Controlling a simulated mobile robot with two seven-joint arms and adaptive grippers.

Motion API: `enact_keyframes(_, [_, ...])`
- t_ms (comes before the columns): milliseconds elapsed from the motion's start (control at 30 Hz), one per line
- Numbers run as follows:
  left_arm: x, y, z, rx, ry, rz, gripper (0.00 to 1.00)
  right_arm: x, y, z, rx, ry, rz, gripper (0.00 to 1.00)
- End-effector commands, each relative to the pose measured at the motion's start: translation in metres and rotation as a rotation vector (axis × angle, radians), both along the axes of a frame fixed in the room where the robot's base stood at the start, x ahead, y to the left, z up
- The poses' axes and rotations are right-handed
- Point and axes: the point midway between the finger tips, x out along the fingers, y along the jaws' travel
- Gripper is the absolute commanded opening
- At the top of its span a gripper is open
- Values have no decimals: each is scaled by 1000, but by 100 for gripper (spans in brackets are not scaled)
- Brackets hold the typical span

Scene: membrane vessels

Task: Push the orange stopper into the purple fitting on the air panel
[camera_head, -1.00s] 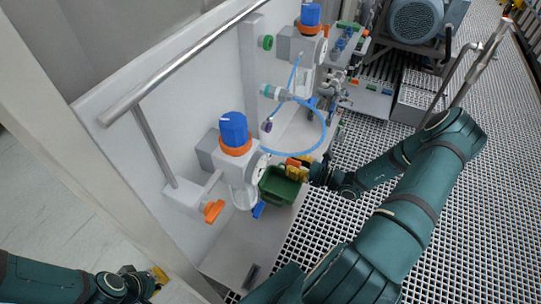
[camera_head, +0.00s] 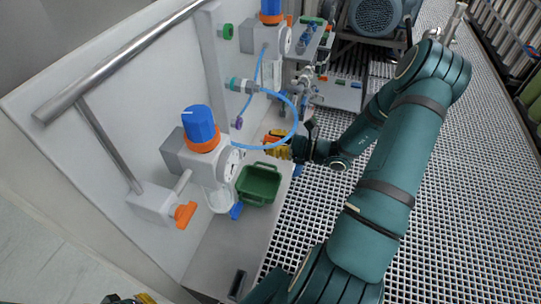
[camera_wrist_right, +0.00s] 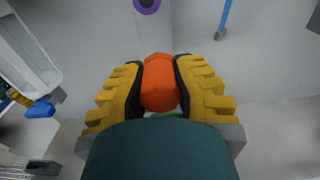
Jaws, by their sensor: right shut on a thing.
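My right gripper (camera_head: 279,146) is shut on the orange stopper (camera_wrist_right: 159,82), which sits between the yellow finger pads in the right wrist view. In the head view the gripper is just above and behind the green bin. The purple fitting (camera_head: 238,123) is on the white air panel (camera_head: 105,170), left of and a little above the gripper. The fitting also shows at the top of the right wrist view (camera_wrist_right: 148,4), ahead of the stopper and apart from it. Of my left gripper (camera_head: 135,299), only a sliver shows at the bottom edge; its fingers are mostly cut off.
A green bin (camera_head: 259,184) stands on the grey shelf below the gripper. A blue hose (camera_head: 293,118) loops between the fitting and gripper. A blue-knobbed regulator (camera_head: 199,130) with a gauge stands to the left. A green fitting (camera_head: 226,31) is higher on the panel.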

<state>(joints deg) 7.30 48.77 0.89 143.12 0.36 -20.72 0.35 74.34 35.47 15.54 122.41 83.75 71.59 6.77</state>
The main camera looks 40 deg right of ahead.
Motion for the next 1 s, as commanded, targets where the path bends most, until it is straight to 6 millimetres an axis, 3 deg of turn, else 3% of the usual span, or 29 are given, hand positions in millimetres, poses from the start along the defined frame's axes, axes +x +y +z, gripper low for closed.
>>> enact_keyframes(100, [-2, 0, -13, -1, 5, -4, 0, -2, 1, 16, -6, -6, -2, 0])
enact_keyframes(400, [-6, -1, -26, -2, 12, -9, 0, -7, 5, 47, -1, -18, -15, 0])
enact_keyframes(1000, [-6, -1, -28, -3, 13, -10, 0, -4, 7, 51, 2, -21, -16, 0])
